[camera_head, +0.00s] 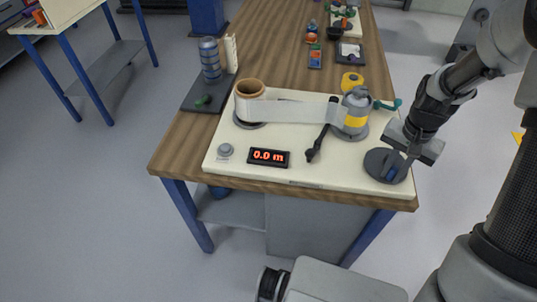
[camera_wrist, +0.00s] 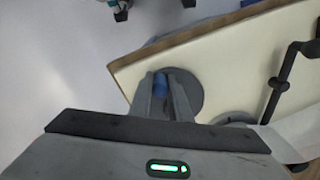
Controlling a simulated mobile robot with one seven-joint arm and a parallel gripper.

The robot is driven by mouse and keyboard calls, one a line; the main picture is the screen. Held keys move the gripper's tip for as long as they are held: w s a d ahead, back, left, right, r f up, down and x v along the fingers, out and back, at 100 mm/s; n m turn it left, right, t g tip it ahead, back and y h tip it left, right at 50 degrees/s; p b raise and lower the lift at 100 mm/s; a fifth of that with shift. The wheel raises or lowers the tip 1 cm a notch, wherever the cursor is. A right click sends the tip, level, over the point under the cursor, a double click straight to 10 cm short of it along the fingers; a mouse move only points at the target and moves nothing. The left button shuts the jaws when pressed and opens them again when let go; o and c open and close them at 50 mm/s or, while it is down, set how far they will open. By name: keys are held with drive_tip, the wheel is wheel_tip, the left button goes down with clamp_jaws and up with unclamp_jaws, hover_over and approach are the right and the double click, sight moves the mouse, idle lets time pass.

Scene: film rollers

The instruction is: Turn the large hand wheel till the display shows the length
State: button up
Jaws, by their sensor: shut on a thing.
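The large hand wheel (camera_head: 377,161) is a dark grey disc at the right front corner of the cream machine base (camera_head: 222,168). Its blue handle (camera_head: 391,172) stands near the disc's edge. My gripper (camera_head: 397,168) comes down from the right and is shut on this handle. In the wrist view the blue handle (camera_wrist: 160,84) sits between my two fingers (camera_wrist: 162,92), with the grey wheel (camera_wrist: 192,88) behind them. The display (camera_head: 269,157) at the base's front edge reads 0.0 m in red digits.
Film runs from a brown-cored roll (camera_head: 249,90) to a grey and yellow roller (camera_head: 357,108). A dark lever (camera_head: 318,144), a teal crank (camera_head: 388,105) and a grey knob (camera_head: 226,150) are on the base. A tray with a ribbed cylinder (camera_head: 210,60) stands behind left.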

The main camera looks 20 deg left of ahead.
idle(0.4)
drive_tip(key=shift+w+d, duration=0.25)
drive_tip(key=shift+d, duration=0.3)
drive_tip(key=shift+w+d, duration=0.25)
drive_tip(key=shift+d, duration=0.3)
drive_tip(key=shift+w+d, duration=0.65)
drive_tip(key=shift+w, duration=0.15)
